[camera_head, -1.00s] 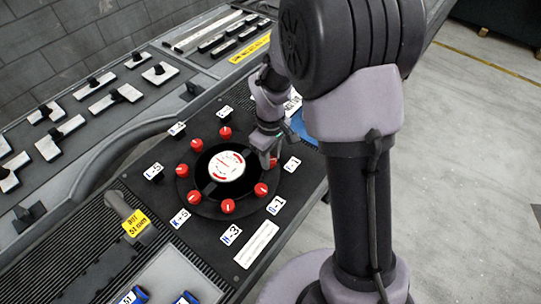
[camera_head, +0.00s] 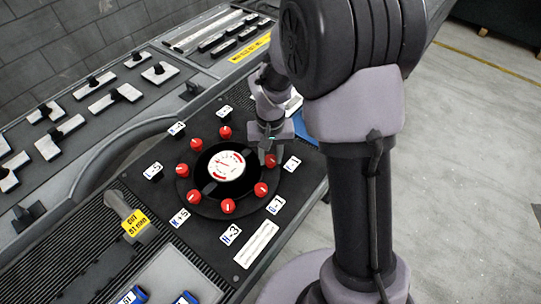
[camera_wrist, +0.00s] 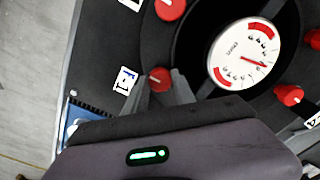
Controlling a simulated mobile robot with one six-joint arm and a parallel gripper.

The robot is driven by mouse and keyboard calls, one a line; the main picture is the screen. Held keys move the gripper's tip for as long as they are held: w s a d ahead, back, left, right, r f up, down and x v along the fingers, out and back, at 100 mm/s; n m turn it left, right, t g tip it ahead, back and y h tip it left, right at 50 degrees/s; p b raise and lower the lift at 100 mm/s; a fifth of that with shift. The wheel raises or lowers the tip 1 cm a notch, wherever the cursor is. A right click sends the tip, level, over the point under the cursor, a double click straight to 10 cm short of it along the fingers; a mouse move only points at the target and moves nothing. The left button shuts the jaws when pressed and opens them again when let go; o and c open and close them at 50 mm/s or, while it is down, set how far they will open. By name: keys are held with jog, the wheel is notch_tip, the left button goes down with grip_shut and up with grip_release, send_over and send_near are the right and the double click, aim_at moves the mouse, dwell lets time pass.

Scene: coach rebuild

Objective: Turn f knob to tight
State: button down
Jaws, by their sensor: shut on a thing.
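A ring of red knobs surrounds a white round gauge (camera_head: 226,165) on a black panel; the gauge has red arcs and also shows in the wrist view (camera_wrist: 240,54). My gripper (camera_head: 268,154) points down over the right side of the ring. In the wrist view, my gripper (camera_wrist: 160,84) has one finger on each side of a red knob (camera_wrist: 160,79) and is shut on it. A white label with a blue edge (camera_wrist: 125,80) lies beside this knob; its lettering is hard to read. In the head view my fingers largely hide the knob.
Neighbouring red knobs (camera_head: 261,189) sit close on either side. A grey grab rail (camera_head: 110,150), a lever with a yellow tag (camera_head: 135,222) and black switches (camera_head: 120,93) are to the left. Open floor (camera_head: 470,180) is at the right.

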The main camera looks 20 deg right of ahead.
aim_at(270, 159)
jog(key=m, duration=0.4)
jog(key=shift+m+b, duration=0.3)
jog(key=shift+b, duration=0.05)
jog(key=shift+m+b, duration=0.35)
jog(key=shift+m, duration=1.55)
jog(key=c, duration=1)
grip_release()
jog(key=shift+c, duration=0.2)
notch_tip(270, 159, up, 18)
jog(key=p, duration=0.7)
jog(key=shift+f, duration=0.25)
